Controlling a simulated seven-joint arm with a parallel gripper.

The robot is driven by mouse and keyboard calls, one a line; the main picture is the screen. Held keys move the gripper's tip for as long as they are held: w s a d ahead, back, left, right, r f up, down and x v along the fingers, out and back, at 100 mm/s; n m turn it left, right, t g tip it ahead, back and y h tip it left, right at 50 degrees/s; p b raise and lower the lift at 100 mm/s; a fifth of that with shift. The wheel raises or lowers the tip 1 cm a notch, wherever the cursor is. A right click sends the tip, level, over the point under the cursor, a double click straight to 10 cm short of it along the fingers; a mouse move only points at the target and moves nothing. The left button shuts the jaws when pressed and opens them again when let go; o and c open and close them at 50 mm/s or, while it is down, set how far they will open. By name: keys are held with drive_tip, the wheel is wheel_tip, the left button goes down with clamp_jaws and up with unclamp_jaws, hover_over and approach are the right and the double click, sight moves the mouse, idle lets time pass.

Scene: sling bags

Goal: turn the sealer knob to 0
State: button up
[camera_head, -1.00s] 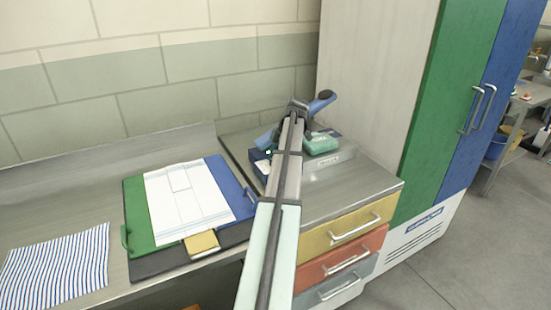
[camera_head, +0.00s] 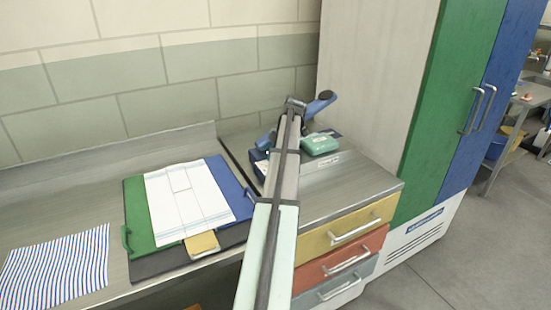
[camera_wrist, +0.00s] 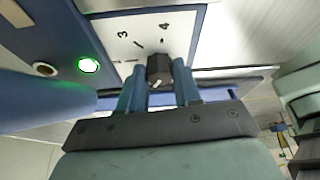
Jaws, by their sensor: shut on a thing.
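The blue sealer (camera_head: 322,103) stands on the counter against the tall cabinet, partly hidden behind my arm. In the wrist view its white dial plate (camera_wrist: 122,48) shows a 3, a 4 and tick marks. The black knob (camera_wrist: 158,68) sits at the lower part of this plate, with a small pale mark on its near side. My gripper (camera_wrist: 159,80) is shut on the knob, one blue finger on each side. No 0 can be made out; the near part of the dial is hidden by the knob and fingers. In the head view my fingertips are hidden.
A lit green lamp (camera_wrist: 88,66) is on the sealer beside the dial. A green and blue folder with a white cloth (camera_head: 188,200) lies left of my arm. A striped cloth (camera_head: 55,265) lies farther left. Drawers (camera_head: 345,232) are below the sealer.

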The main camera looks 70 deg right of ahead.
drive_tip(key=o, duration=1.1)
drive_tip(key=shift+c, duration=0.2)
